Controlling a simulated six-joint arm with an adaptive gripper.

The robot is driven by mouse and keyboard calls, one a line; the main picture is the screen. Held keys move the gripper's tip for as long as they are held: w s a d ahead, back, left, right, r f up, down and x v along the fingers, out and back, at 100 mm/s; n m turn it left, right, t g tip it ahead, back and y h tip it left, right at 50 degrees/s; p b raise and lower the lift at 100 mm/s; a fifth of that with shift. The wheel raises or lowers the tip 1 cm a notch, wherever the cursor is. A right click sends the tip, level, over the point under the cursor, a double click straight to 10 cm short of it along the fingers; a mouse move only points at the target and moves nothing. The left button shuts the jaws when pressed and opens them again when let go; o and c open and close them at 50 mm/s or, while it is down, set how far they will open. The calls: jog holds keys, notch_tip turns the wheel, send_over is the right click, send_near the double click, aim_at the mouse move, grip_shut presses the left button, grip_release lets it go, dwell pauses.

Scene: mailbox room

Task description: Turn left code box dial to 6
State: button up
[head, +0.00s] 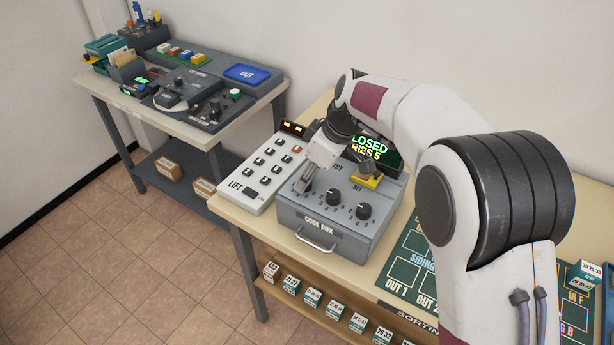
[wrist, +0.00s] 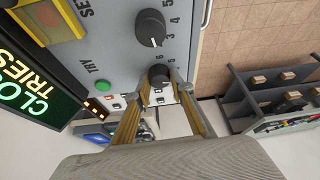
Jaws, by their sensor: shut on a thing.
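The grey code box (head: 325,231) stands on the cream table, with a row of dark dials on its sloped top. My gripper (head: 307,181) points down at the leftmost dial and mostly hides it in the head view. In the wrist view my gripper (wrist: 163,84) has its two yellowish fingers shut around the left dial (wrist: 158,74), one on each side. Digits 5 and 6 show beside this dial; its exact setting cannot be read. The middle dial (head: 333,196) and right dial (head: 363,212) are free. The middle dial also shows in the wrist view (wrist: 151,27).
The dark display (head: 372,150) behind the box reads CLOSED, TRIES 5, partly covered by my arm. A yellow-framed SET switch (head: 369,177) and a green TRY button (wrist: 103,85) are near the dials. The LIFT keypad (head: 262,172) stands close on the left.

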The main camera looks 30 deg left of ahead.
jog(key=o, duration=1.1)
jog(key=shift+v, duration=0.8)
jog(key=shift+d+r, duration=0.55)
jog(key=shift+r, duration=0.1)
jog(key=d, duration=0.7)
jog(key=w+d, duration=0.1)
jog(key=d, duration=0.3)
jog(key=shift+d, duration=0.25)
